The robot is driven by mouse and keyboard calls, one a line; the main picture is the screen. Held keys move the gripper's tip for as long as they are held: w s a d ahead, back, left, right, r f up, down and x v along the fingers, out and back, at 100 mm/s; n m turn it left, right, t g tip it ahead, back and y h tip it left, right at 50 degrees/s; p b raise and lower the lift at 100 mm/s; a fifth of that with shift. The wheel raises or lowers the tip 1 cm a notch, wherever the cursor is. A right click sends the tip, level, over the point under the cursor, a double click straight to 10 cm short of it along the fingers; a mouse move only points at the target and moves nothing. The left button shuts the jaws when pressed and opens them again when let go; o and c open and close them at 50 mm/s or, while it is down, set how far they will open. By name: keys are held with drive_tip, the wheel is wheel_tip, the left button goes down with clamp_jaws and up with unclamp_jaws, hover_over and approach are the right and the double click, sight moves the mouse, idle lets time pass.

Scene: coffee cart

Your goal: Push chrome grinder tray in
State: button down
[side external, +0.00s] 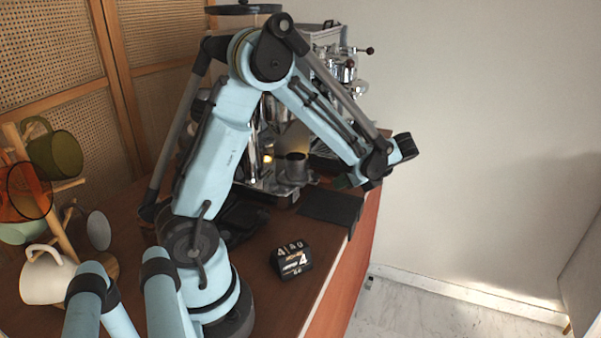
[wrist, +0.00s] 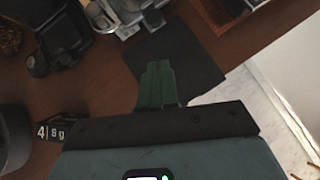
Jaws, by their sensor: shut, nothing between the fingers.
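A chrome grinder (side external: 294,165) stands on the brown counter, partly behind my arm in the side external view. Its low chrome front, apparently the tray (side external: 278,187), faces the counter's near part; I cannot tell how far out it sits. Chrome parts also show at the top edge of the wrist view (wrist: 128,14). My gripper (side external: 341,183) is to the right of the chrome parts, with a gap between. In the wrist view its green fingers (wrist: 157,84) are together and empty, over a dark mat.
The dark mat (side external: 331,207) lies near the counter's right edge. A black box with white digits (side external: 291,262) stands on the counter in front. A black device (wrist: 62,38) is left of the fingers. Mugs hang on a wooden rack (side external: 62,215) at left.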

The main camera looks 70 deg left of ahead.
sight(303, 177)
drive_tip(key=a, duration=0.1)
drive_tip(key=s+a, duration=0.1)
drive_tip(key=a+f, duration=0.1)
drive_tip(key=shift+s+a+f, duration=0.1)
drive_tip(key=shift+s+a, duration=0.05)
drive_tip(key=shift+a, duration=0.15)
drive_tip(key=shift+s+a, duration=0.2)
drive_tip(key=shift+a, duration=0.45)
drive_tip(key=s+a, duration=0.3)
drive_tip(key=shift+s+a, duration=0.25)
drive_tip(key=shift+d, duration=0.1)
